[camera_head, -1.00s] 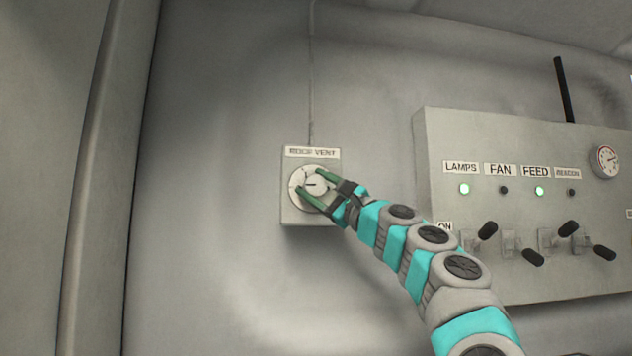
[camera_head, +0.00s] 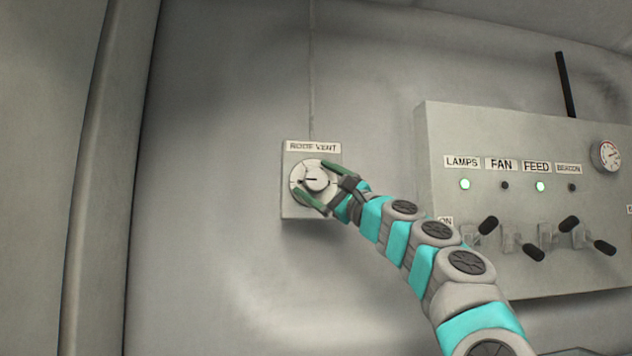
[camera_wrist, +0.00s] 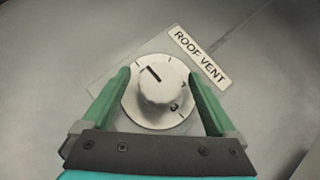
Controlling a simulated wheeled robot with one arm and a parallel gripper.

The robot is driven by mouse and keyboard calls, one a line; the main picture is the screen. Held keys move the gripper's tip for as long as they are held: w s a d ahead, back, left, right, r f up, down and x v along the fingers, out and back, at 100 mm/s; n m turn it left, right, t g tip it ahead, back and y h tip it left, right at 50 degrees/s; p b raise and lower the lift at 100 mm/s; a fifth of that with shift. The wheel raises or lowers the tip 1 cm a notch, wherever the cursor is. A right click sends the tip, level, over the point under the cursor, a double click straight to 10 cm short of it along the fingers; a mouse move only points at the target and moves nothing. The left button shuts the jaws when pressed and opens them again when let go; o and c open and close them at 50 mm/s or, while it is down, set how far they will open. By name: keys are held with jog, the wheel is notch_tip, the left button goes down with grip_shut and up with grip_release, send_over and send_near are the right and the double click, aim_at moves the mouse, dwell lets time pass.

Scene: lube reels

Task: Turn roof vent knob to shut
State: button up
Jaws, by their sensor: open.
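The roof vent knob (camera_head: 316,180) is a pale round dial with a dark pointer line, set on a grey box labelled ROOF VENT (camera_head: 297,209). In the head view the pointer line points left. In the wrist view the knob (camera_wrist: 155,88) fills the middle and its line points to the upper left; marks show on the dial around it, one looking like a 3. My gripper (camera_head: 315,182) is open, its two green fingers on either side of the knob. In the wrist view gaps show between the fingers and the knob's raised middle.
A control panel (camera_head: 435,140) with LAMPS, FAN, FEED and BEACON labels, several black-tipped levers and a gauge (camera_head: 606,155) stands out from the wall at the right, beside my arm. A vertical post (camera_head: 105,180) runs down the left. The wall between post and vent box is bare.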

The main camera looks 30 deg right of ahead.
aim_at(319, 181)
jog(key=b+v, duration=0.1)
jog(key=v, duration=0.5)
jog(key=shift+s+d+f, duration=0.1)
jog(key=shift+s+f, duration=0.3)
jog(key=shift+s, duration=0.2)
